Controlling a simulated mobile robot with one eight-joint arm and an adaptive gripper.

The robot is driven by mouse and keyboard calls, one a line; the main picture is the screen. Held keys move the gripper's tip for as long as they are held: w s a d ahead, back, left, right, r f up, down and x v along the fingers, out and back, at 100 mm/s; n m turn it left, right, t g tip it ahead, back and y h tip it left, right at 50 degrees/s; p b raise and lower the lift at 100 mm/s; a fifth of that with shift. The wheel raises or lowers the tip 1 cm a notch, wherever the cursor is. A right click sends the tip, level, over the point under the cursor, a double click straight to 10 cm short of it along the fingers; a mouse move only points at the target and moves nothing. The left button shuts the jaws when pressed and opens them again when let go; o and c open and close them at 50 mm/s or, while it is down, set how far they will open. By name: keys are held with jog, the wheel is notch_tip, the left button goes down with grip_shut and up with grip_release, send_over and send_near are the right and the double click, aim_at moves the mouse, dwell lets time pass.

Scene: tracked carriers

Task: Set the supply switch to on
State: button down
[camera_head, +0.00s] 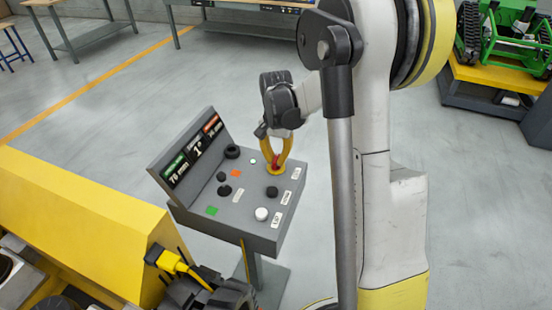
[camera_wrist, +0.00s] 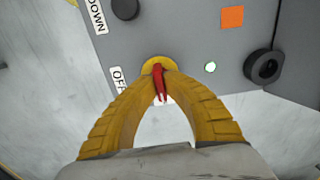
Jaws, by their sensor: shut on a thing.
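The supply switch has a red handle (camera_wrist: 160,85) on a round yellow base (camera_wrist: 155,63), on the grey control panel (camera_head: 236,216). A label reading OFF (camera_wrist: 119,78) lies left of it in the wrist view, and a partly hidden white label lies below it. The handle points down in that view, towards my palm. My gripper (camera_head: 276,163) reaches down to the panel's far right corner, its yellow fingers closed at the tips on the red handle. In the wrist view the fingertips (camera_wrist: 159,71) meet at the handle. They partly hide the switch base.
The panel also carries black knobs (camera_head: 272,191), a white button (camera_head: 262,214), a green square (camera_head: 212,210), an orange square (camera_head: 235,173) and a raised display (camera_head: 190,155). A yellow machine (camera_head: 80,225) stands close on the left. Open floor lies behind the panel.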

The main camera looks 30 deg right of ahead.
aim_at(276, 158)
dwell(0.4)
jog(key=c, duration=1.5)
grip_release()
notch_tip(276, 158, up, 12)
